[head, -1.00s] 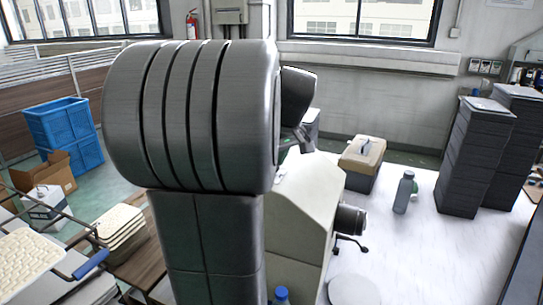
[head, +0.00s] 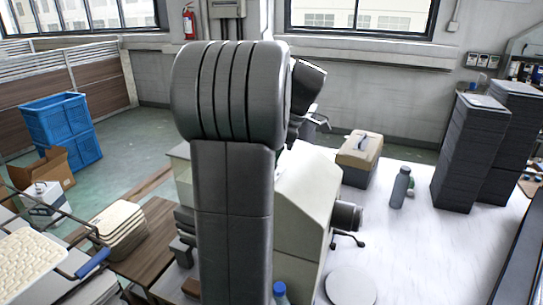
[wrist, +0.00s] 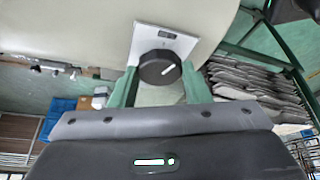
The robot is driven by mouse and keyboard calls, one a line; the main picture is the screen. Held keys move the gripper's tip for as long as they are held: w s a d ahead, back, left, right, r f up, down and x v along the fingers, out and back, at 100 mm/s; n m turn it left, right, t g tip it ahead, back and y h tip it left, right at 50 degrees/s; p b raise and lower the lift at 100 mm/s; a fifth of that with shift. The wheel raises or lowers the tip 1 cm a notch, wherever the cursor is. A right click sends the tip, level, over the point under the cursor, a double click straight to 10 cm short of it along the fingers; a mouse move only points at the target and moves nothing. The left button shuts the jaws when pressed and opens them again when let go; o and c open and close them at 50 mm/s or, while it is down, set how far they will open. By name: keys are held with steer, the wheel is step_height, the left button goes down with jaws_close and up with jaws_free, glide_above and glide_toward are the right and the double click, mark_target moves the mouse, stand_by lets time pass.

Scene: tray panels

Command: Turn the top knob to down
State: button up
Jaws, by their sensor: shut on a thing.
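The plate is fixed to a cream panel housing (wrist: 75,25), which also shows in the head view (head: 312,195). The knob cannot be made out in the head view, where my arm covers part of the housing.
On the white table (head: 440,245) stand a grey bottle (head: 399,188), a tan-lidded case (head: 359,158) and tall stacks of dark trays (head: 468,150). A round white disc (head: 351,286) lies near the front. Blue crates (head: 62,130) stand on the floor at the left.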

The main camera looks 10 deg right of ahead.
steer(key=shift+w+n+g, duration=0.2)
steer(key=shift+n+g, duration=0.6)
steer(key=shift+n, duration=1.5)
steer(key=o, duration=1)
steer(key=shift+c, duration=0.2)
